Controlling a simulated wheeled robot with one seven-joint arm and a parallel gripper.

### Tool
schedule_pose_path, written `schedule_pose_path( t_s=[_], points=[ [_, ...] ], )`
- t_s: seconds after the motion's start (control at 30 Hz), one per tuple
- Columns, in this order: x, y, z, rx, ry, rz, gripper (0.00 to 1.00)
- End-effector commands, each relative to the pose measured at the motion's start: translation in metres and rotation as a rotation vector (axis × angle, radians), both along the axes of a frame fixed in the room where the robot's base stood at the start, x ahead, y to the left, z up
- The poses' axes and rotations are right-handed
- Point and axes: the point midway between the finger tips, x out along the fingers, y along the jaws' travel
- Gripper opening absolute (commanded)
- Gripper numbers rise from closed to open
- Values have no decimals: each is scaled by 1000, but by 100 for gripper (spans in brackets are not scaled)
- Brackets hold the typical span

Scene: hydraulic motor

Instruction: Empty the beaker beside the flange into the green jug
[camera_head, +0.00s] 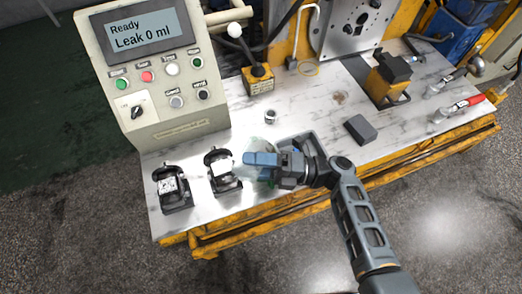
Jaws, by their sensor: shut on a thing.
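My gripper (262,160), with blue fingers, is over the left part of the metal workbench. It is shut on a pale, see-through vessel (256,146) that looks like the beaker; the fingers hide much of it. I cannot tell its fill, or whether it touches the bench. A metal plate with holes (352,28), perhaps the flange, stands upright at the back. I cannot make out a green jug in this view.
The workbench (310,108) has yellow framing. Two black clamp-like fixtures (172,190) (221,170) stand at left, below a control box (150,75) reading "Ready, Leak 0 ml". A small metal ring (271,117), a grey block (360,129) and a yellow-black unit (389,76) are nearby.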

Motion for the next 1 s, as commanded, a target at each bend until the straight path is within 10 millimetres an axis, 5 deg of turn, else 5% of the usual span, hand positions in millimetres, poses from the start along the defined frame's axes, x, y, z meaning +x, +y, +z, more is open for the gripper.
schedule_pose_path(
  t_s=[1.0],
  points=[
    [3,-2,6,49,87,0,34]
  ],
)
